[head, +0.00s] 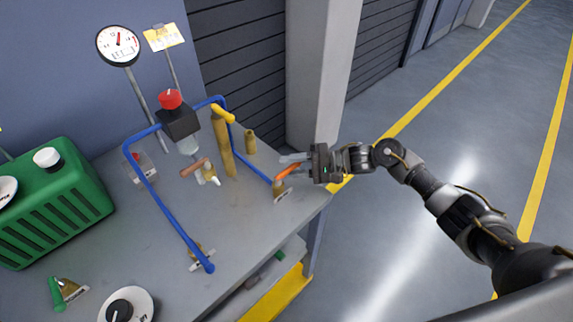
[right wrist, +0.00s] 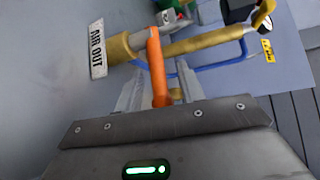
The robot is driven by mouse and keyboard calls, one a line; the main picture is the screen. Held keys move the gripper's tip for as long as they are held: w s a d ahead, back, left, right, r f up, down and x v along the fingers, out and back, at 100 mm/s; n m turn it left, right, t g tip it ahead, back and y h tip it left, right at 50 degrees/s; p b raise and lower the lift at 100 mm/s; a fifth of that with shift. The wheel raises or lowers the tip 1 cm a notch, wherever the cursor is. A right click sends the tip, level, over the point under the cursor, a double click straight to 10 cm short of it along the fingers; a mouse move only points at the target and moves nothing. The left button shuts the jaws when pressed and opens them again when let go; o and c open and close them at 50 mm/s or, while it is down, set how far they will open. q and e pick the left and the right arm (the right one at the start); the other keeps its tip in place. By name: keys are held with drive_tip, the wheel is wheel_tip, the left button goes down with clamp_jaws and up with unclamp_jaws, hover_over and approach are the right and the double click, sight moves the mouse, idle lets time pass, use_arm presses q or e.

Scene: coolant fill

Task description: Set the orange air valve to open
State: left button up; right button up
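The orange air valve handle (head: 288,171) sits at the right edge of the workbench, on a small brass fitting at the end of a blue pipe. In the right wrist view the orange handle (right wrist: 156,68) crosses a brass pipe beside an "AIR OUT" label (right wrist: 97,50). My right gripper (head: 291,164) is at the handle. In the wrist view its fingers (right wrist: 160,92) stand apart, one on each side of the handle, with visible gaps, so it looks open and not clamped. The handle's near end is close to the palm. My left gripper is not in view.
A blue pipe frame (head: 172,205) rises over the grey bench (head: 240,220). A regulator with a red knob (head: 170,99), a gauge (head: 118,45) and a brass column (head: 222,145) stand behind. A green tank (head: 60,205) is at left. Floor right of the bench is clear.

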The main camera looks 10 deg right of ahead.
drive_tip(key=shift+w+a+f, duration=0.15)
drive_tip(key=shift+a, duration=0.55)
clamp_jaws()
